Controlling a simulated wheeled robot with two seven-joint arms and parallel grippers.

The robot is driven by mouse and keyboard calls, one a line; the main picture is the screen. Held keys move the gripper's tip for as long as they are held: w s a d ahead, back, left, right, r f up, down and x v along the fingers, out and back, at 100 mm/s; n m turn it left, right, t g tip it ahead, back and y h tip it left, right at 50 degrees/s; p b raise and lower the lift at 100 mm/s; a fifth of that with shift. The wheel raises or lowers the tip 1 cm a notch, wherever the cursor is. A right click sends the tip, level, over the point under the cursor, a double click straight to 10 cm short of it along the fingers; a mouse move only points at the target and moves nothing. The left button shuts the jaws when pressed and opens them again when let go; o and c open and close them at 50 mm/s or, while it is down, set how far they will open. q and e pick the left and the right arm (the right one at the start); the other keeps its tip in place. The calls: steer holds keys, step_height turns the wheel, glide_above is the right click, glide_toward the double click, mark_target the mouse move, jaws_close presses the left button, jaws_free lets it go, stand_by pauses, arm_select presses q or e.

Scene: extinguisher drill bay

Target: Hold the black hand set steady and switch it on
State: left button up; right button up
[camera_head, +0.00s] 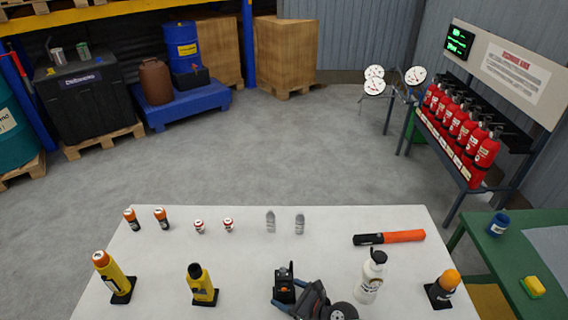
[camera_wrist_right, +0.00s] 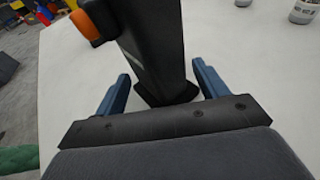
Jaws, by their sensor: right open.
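The black hand set (camera_head: 285,284) stands upright near the table's front edge in the head view. My left gripper is not in view.
A white bottle (camera_head: 370,278) stands close to the right of my gripper. A yellow canister (camera_head: 201,284) stands to the left. An orange and black torch (camera_head: 392,237) lies behind. Several small items line the back of the white table (camera_head: 240,255). A green table (camera_head: 500,262) is at right.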

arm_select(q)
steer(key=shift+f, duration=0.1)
arm_select(e)
steer(key=c, duration=0.7)
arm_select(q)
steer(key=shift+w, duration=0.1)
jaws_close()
arm_select(e)
steer(key=shift+c, duration=0.3)
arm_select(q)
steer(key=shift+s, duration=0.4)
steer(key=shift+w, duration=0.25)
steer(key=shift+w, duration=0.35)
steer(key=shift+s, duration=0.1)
